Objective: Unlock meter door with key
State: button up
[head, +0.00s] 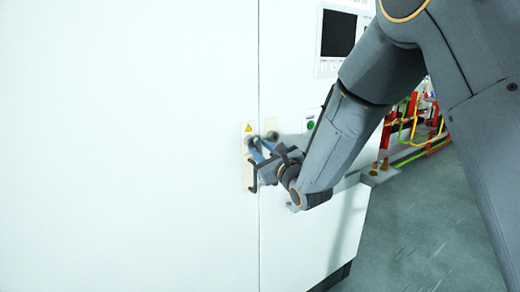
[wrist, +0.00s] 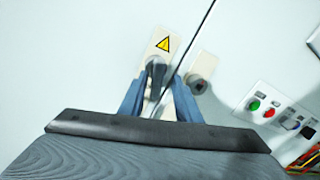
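The meter door (head: 130,150) is a large white cabinet panel, and it looks closed. A beige lock plate (wrist: 159,42) with a yellow warning triangle sits at its right edge. A dark, upright knob or key handle (wrist: 156,72) stands on this plate. I cannot make out a separate key. My gripper (head: 259,146) is at the plate, its blue fingers pointing at it. In the wrist view, the gripper (wrist: 161,80) has its fingers apart, one on each side of the dark handle. The left finger is close to it; a narrow gap shows on the right. Contact is unclear.
A second beige plate with a dark round lock (wrist: 199,86) is just right of the door seam. A panel with green and red buttons (wrist: 261,107) is farther right. A dark screen (head: 338,34) is above. Red and yellow pipework (head: 415,122) stands behind; floor at right is clear.

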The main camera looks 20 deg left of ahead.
jog(key=shift+s+a+r, duration=0.15)
jog(key=shift+a, duration=0.1)
jog(key=shift+s, duration=0.1)
